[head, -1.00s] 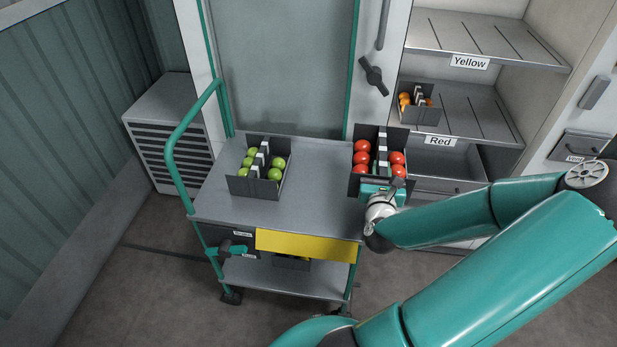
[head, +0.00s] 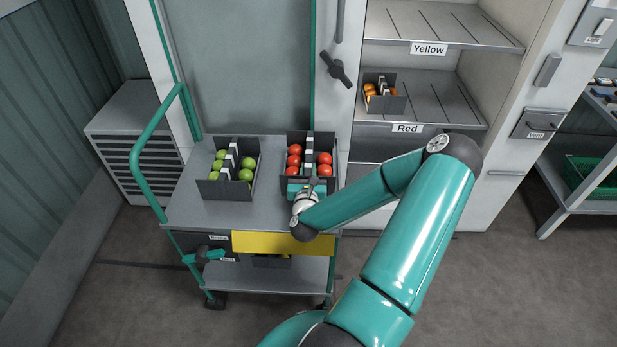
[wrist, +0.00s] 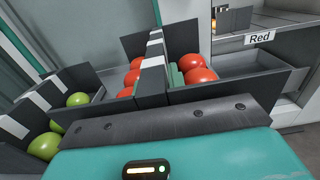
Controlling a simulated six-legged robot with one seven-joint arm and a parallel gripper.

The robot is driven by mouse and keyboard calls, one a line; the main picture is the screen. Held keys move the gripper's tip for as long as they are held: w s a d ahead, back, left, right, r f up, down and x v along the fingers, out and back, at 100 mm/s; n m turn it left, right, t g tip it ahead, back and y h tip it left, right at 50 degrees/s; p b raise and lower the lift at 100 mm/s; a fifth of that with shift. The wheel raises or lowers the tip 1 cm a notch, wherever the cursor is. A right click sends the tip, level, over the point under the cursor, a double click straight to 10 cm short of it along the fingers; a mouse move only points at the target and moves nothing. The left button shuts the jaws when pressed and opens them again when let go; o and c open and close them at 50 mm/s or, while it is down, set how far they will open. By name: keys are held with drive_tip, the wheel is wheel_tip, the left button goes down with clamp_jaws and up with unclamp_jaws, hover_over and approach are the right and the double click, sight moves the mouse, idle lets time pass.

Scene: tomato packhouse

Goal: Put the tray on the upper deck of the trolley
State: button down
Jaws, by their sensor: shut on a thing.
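A dark grey tray of red tomatoes (head: 292,171) is over the right part of the trolley's upper deck (head: 210,213) in the head view. My gripper (head: 309,188) is shut on its near side. In the wrist view the tray (wrist: 180,94) with its white-marked divider fills the middle, just past my gripper. I cannot tell whether the tray's underside touches the deck. The trolley (head: 165,130) has a teal handle frame, a yellow front panel and a lower deck.
A second tray with green tomatoes (head: 208,188) stands on the deck to the left, a small gap apart. A cabinet to the right has shelves marked Yellow and Red; a tray of orange tomatoes (head: 398,104) sits on the Red shelf (head: 440,105). A green crate (head: 592,178) is far right.

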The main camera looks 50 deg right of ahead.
drive_tip(key=shift+f, duration=1.4)
drive_tip(key=shift+f, duration=0.1)
drive_tip(key=c, duration=1.3)
unclamp_jaws()
